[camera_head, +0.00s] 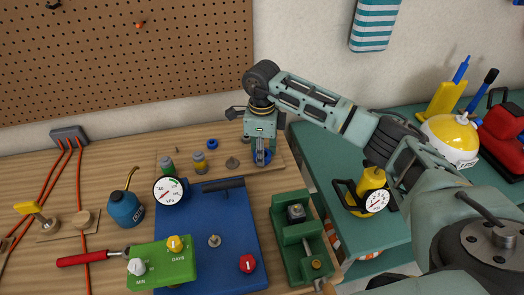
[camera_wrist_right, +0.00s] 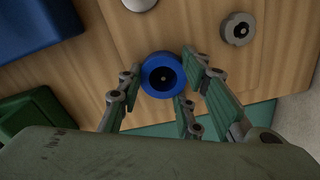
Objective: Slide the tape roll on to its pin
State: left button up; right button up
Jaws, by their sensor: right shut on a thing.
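The tape roll, a blue ring with a dark centre, is between the fingers of my right gripper (camera_head: 262,158). In the right wrist view the tape roll (camera_wrist_right: 149,76) shows from above with its flat face toward the camera. The fingers (camera_wrist_right: 164,82) are on either side of it, closed on it. A small pale dot shows in the roll's hole; I cannot tell whether it is the pin's tip. In the head view the gripper mostly hides the roll and what is under it, at the right end of the wooden bench. My left gripper is not in view.
A grey base (camera_head: 232,163), another blue ring (camera_head: 212,143) and a yellow-grey cylinder (camera_head: 199,163) stand left of the gripper. A blue panel (camera_head: 220,225) and a green vise (camera_head: 301,235) lie nearer. A pegboard (camera_head: 120,60) is behind.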

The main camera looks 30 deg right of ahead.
jog(key=o, duration=1.2)
jog(key=shift+r, duration=0.1)
notch_tip(320, 180, up, 12)
jog(key=shift+f, duration=0.1)
jog(key=shift+f, duration=0.1)
